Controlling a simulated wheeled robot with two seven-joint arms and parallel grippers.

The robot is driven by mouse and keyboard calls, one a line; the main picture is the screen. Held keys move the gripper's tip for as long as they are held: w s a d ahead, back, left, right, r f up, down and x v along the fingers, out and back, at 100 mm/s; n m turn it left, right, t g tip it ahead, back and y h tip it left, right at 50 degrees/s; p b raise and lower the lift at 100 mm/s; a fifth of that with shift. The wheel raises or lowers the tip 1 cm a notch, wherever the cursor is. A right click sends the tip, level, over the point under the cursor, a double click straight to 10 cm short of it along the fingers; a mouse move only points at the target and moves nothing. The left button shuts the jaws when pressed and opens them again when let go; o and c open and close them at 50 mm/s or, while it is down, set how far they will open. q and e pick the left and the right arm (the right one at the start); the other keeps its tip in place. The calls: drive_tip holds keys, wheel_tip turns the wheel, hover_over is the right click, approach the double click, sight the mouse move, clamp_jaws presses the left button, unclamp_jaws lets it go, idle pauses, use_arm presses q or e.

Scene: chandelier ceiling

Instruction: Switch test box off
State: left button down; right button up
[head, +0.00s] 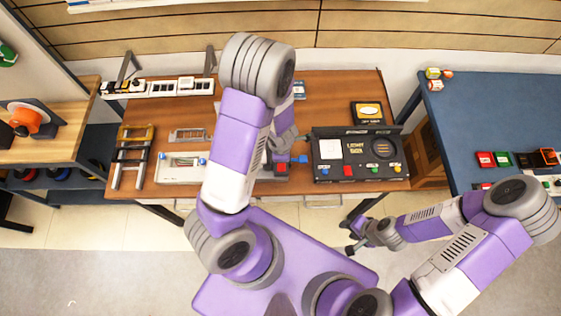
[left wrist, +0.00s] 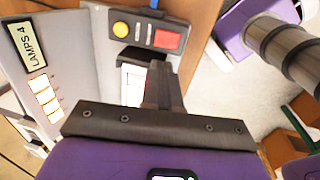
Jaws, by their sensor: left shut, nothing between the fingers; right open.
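A grey box labelled "LAMPS 4" (left wrist: 60,60), with lit windows on its face, fills the left of the left wrist view; in the head view my left arm mostly hides it. Next to it is a dark switch block (left wrist: 148,33) with a yellow button and a red square button (left wrist: 167,40); the red part also shows in the head view (head: 281,168). I cannot read which box is the test box. My left gripper (left wrist: 160,66) is shut and empty, its tips just short of the switch block; contact is unclear. My right gripper (head: 352,240) is open, below the table's front edge.
A white device (head: 180,168) and a small rack (head: 133,155) are on the left. A blue table (head: 490,110) is at right.

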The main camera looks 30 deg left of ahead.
sight(281, 166)
use_arm(q)
drive_tip(key=f+b, duration=0.1)
drive_tip(key=f, duration=0.1)
drive_tip(key=f+b, duration=0.1)
drive_tip(key=f, duration=0.2)
drive_tip(key=w+f+b, duration=0.1)
drive_tip(key=f+b, duration=0.1)
drive_tip(key=shift+a+f, duration=0.35)
drive_tip(key=shift+w+f, duration=0.15)
drive_tip(key=shift+f, duration=0.5)
